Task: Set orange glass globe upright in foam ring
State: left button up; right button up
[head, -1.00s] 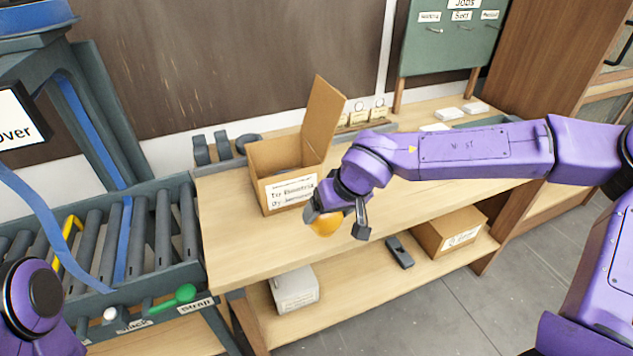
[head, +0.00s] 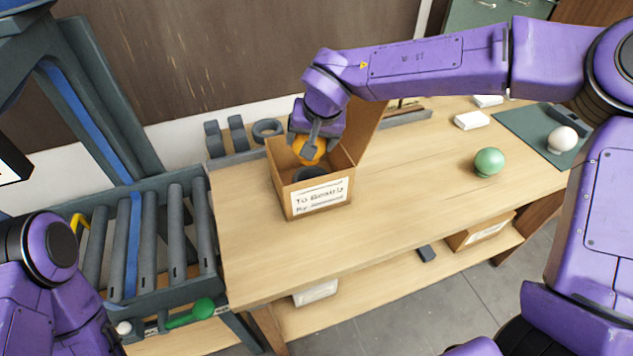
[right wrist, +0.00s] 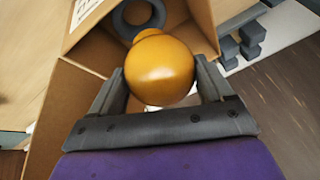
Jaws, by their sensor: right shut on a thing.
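The orange glass globe (head: 309,148) is in my right gripper (head: 312,142), just above the open top of a cardboard box. The right wrist view shows the globe (right wrist: 159,71) between the two fingers of the gripper (right wrist: 160,85), its narrow neck turned toward the box inside. The dark foam ring (head: 311,173) lies inside the box; in the right wrist view the ring (right wrist: 138,16) shows beyond the globe's neck, partly hidden by it. The globe appears apart from the ring. My left arm shows at the lower left, but its gripper is out of view.
The cardboard box (head: 318,197) has its lid raised at the back right. A spare dark ring (head: 267,129) and grey blocks stand behind it. A green globe (head: 488,162) and a white globe (head: 562,139) are at the right. The bench front (head: 400,220) is clear.

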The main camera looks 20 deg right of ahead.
jog(key=shift+w+d+f, duration=0.5)
jog(key=shift+w+f, duration=0.05)
jog(key=shift+w, duration=0.25)
send_near(313, 169)
jog(key=f, duration=0.1)
jog(key=a+f, duration=0.2)
jog(key=shift+w+f, duration=0.15)
jog(key=shift+f, duration=0.2)
jog(key=shift+w+f, duration=0.1)
jog(key=shift+f, duration=0.15)
jog(key=shift+d, duration=0.1)
jog(key=shift+f, duration=0.15)
jog(key=shift+f, duration=0.1)
jog(key=o, duration=0.9)
jog(key=shift+o, duration=0.2)
jog(key=shift+f, duration=0.1)
